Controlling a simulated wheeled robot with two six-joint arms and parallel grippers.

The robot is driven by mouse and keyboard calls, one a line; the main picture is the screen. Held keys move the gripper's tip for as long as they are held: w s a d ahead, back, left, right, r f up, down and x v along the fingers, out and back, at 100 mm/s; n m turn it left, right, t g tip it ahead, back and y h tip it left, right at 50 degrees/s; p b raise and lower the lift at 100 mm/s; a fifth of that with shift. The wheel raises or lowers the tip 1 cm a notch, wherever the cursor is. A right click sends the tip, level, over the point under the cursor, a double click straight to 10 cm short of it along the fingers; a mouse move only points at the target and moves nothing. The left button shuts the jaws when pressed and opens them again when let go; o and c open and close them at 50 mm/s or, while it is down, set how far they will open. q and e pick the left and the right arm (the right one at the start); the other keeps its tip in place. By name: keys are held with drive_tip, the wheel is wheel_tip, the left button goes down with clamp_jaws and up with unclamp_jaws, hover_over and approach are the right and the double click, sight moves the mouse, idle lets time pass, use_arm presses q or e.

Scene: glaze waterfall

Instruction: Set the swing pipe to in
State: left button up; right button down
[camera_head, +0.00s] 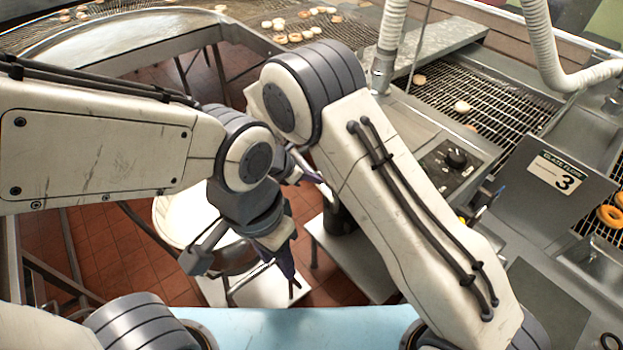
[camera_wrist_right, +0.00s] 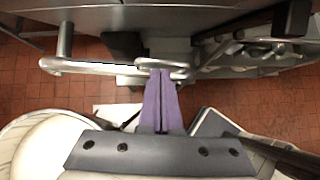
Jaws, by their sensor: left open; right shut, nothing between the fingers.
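A bent silver pipe (camera_wrist_right: 95,68) crosses the right wrist view below the grey machine edge; I cannot tell for certain that it is the swing pipe. A short piece of silver pipe also shows in the head view (camera_head: 326,192), partly hidden by my right arm. My right gripper (camera_wrist_right: 160,73) has its purple fingers shut together, tips at the pipe's looped part; contact cannot be told. In the head view, my left gripper (camera_head: 243,264) is open and empty, pointing down in front of a round white-topped vessel (camera_head: 185,212).
A control panel with a black knob (camera_head: 456,157) and a sign marked 3 (camera_head: 557,172) stand at the right. Wire conveyors (camera_head: 490,98) carry rings of dough. White hoses (camera_head: 545,50) hang at the top right. Red tile floor (camera_head: 105,250) shows below.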

drive_tip(key=shift+w+d, duration=0.1)
drive_tip(key=shift+d, duration=0.1)
drive_tip(key=d, duration=0.1)
drive_tip(key=w+d+b, duration=0.1)
drive_tip(key=shift+w+d+f, duration=0.1)
drive_tip(key=shift+w+d, duration=0.05)
drive_tip(key=shift+d, duration=0.15)
drive_tip(key=shift+a, duration=0.1)
